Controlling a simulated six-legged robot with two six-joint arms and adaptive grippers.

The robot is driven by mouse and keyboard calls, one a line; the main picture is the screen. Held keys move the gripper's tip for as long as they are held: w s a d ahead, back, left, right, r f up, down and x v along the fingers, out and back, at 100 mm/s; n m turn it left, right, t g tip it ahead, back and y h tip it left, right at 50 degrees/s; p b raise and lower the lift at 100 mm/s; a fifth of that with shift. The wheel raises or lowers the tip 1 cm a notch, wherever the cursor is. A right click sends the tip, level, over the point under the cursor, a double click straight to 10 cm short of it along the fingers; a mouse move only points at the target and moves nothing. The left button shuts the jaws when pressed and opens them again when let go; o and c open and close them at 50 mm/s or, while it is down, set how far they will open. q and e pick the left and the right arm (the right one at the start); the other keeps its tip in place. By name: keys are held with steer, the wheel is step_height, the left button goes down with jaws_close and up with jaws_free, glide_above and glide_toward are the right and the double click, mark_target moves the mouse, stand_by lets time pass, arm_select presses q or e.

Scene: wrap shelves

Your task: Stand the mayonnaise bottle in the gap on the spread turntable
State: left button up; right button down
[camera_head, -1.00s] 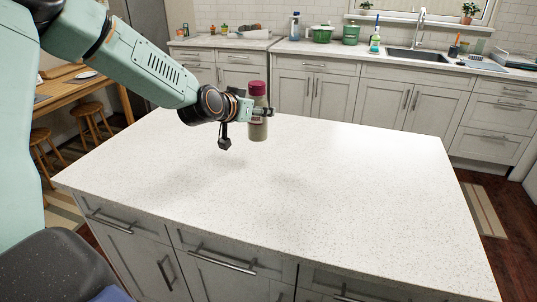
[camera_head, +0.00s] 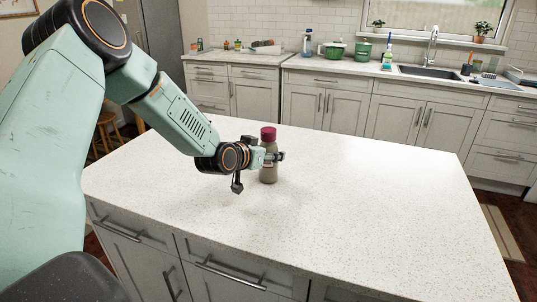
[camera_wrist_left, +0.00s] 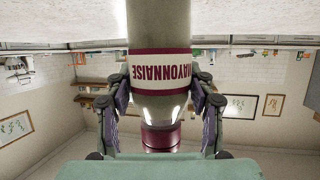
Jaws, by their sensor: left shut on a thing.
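The mayonnaise bottle (camera_head: 268,172) has a dark red cap and a grey-green body, and appears upright over the white island counter. My left gripper (camera_head: 272,157) is shut on it around its upper part. In the left wrist view the bottle (camera_wrist_left: 158,68) shows upside down with its MAYONNAISE label, and the gripper's fingers (camera_wrist_left: 160,105) press on both sides. I cannot tell whether its base touches the counter. The spread turntable is not in view. My right gripper is not in view.
The island counter (camera_head: 340,210) is otherwise bare and wide.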

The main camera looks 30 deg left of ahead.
arm_select(q)
steer(key=shift+w+d, duration=0.15)
steer(key=shift+w, duration=0.05)
steer(key=o, duration=1)
steer(key=shift+d+f, duration=0.1)
steer(key=o, duration=0.5)
steer(key=shift+s, duration=0.15)
